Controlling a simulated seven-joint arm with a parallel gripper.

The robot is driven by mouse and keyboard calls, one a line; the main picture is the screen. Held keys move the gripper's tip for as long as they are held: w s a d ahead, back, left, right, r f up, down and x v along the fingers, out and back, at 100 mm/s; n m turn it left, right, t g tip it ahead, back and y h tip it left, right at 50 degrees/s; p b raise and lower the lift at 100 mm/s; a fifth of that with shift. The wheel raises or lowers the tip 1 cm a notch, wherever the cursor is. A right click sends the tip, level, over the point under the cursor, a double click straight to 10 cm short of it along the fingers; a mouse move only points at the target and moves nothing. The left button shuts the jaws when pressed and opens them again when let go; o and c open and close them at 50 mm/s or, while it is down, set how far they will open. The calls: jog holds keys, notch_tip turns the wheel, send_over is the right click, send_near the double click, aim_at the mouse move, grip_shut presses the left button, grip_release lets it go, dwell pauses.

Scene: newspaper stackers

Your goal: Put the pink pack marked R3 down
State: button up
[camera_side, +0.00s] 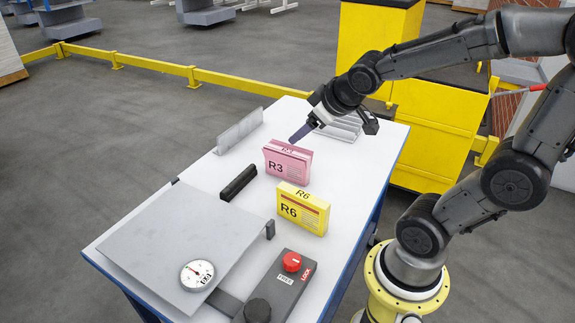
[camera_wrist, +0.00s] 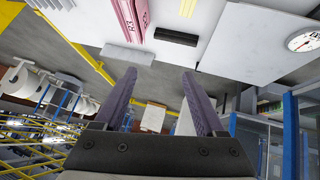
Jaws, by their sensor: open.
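The pink pack marked R3 (camera_side: 286,163) stands upright on the white table, its label facing the camera in the side view. My gripper (camera_side: 299,135) is just above and behind its top edge, tilted down toward it; whether a finger touches the pack is hard to tell. In the wrist view the pink pack (camera_wrist: 128,20) shows at the top, left of and beyond the fingertips. My gripper (camera_wrist: 160,82) has its two fingers spread wide there, with nothing between them.
The yellow pack R6 (camera_side: 302,209) stands in front of the pink one. A black bar (camera_side: 238,182) lies to the left. A grey plate (camera_side: 178,240) with a dial (camera_side: 197,275), and a control box (camera_side: 280,290) with a red knob, are near the front. Grey racks (camera_side: 240,130) stand behind.

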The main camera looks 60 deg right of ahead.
aim_at(309, 158)
jog(key=w+d+f+t, duration=0.1)
jog(key=w+d+f, duration=0.2)
jog(key=d+f, duration=0.2)
jog(key=w+d+f+n+t, duration=0.1)
jog(key=w+d+f+t, duration=0.1)
jog(key=d+f, duration=0.3)
jog(key=w+d+f+t+y, duration=0.1)
jog(key=w+d+f, duration=0.3)
jog(key=f, duration=0.1)
jog(key=shift+w+d+f+n+t, duration=0.25)
jog(key=shift+w+d+n+t, duration=0.05)
jog(key=shift+w+d+n, duration=0.1)
jog(key=s+f+t+y, duration=0.1)
jog(key=f, duration=0.1)
jog(key=s+f+m+t+y, duration=0.1)
jog(key=s+f+t, duration=0.1)
jog(key=shift+s+d+f, duration=0.1)
jog(key=shift+f, duration=0.05)
jog(key=shift+s+f+t, duration=0.1)
jog(key=shift+s+t, duration=0.25)
jog(key=shift+t, duration=0.15)
jog(key=w, duration=0.5)
jog(key=w+f, duration=0.1)
jog(key=w, duration=0.1)
jog(key=shift+w, duration=0.15)
grip_shut()
